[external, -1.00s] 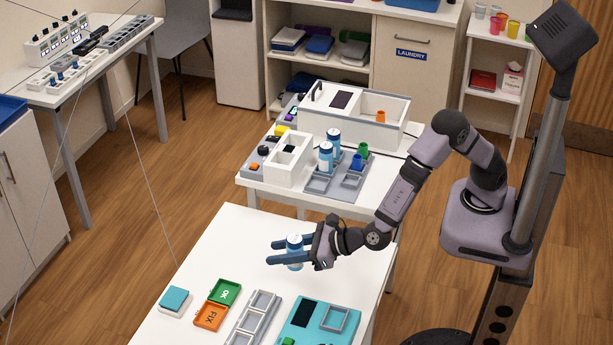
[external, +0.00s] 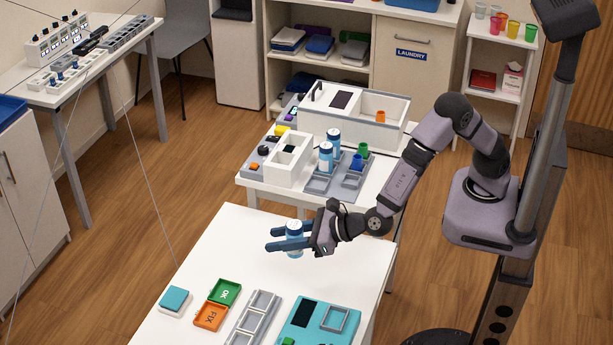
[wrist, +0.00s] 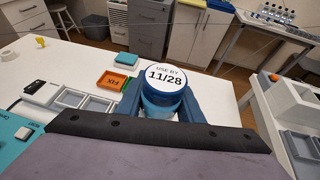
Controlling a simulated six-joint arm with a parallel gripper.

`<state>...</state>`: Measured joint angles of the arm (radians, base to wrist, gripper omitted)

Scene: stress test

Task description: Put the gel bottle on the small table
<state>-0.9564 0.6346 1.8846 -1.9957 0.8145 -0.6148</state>
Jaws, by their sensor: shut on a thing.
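A blue and white bottle (external: 294,240), which I take to be the gel bottle, is upright between the blue fingers of my gripper (external: 285,239). My gripper is shut on it, above the white table (external: 235,245). In the wrist view the bottle (wrist: 165,92) shows a white top reading "USE BY 11/28", with a blue finger on each side. Two similar bottles (external: 326,158) stand on the table behind. A small white stand (external: 497,55) with cups is at the back right. I cannot tell which of these the task calls the small table.
The front table holds a teal block (external: 174,300), green and orange trays (external: 211,315), a grey compartment tray (external: 252,318) and a teal panel (external: 312,320). The table behind carries a grey tray (external: 340,180) and a white box (external: 345,118). The front table's left-middle is clear.

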